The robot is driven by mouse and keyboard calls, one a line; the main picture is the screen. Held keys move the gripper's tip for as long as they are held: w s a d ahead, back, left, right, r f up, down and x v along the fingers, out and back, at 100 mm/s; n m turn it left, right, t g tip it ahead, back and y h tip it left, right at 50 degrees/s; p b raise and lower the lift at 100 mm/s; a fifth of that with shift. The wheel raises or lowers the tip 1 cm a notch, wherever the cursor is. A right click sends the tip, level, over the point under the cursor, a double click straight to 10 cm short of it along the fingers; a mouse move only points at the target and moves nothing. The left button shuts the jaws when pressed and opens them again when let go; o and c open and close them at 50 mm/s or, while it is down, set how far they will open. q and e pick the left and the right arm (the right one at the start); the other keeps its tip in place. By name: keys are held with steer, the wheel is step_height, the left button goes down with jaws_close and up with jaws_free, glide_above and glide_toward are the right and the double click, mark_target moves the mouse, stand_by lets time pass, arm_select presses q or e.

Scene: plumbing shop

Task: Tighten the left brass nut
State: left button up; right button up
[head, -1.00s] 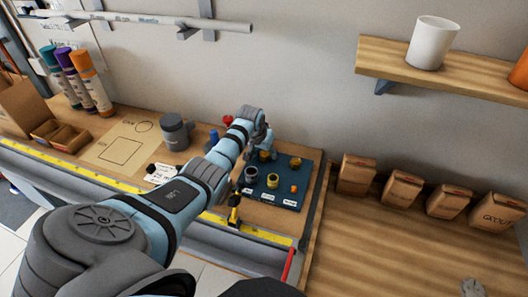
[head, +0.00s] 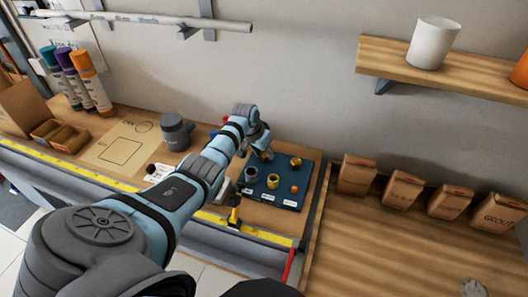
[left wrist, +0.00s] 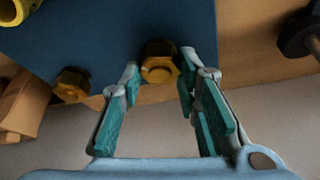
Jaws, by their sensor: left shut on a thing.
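The left brass nut (head: 265,157) is at the back of a blue board (head: 283,182) on the bench. My left gripper (head: 260,149) reaches down to it from behind. In the left wrist view the nut (left wrist: 160,66) sits between the two fingertips of the gripper (left wrist: 159,72), which is shut on it. A second brass nut (head: 296,162) is to its right on the board; it shows at the left in the wrist view (left wrist: 72,84), apart from the fingers. My right gripper is out of view.
Nearer on the board are a dark-rimmed fitting (head: 250,175), a yellow ring (head: 273,181) and a small orange piece (head: 294,189). Paper bags (head: 402,188) line the wall on the right. A shelf (head: 480,78) juts out above them.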

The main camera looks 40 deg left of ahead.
arm_select(q)
steer(key=shift+w+f+m+h+b, duration=0.15)
steer(key=shift+m+h+b, duration=0.35)
steer(key=shift+m, duration=0.4)
steer(key=m+h+b, duration=0.1)
steer(key=m+b, duration=0.1)
steer(key=b, duration=0.1)
steer(key=m+b, duration=0.3)
steer(key=b, duration=0.1)
steer(key=shift+f+g+h+b, duration=0.1)
steer(key=shift+g+h+b, duration=0.2)
steer(key=shift+h, duration=0.1)
steer(key=shift+r+m+b, duration=0.2)
steer(key=shift+m+b, duration=0.6)
steer(key=shift+b, duration=0.1)
steer(key=o, duration=1.2)
steer(key=shift+c, duration=0.2)
steer(key=shift+g, duration=0.3)
steer(key=v, duration=1.2)
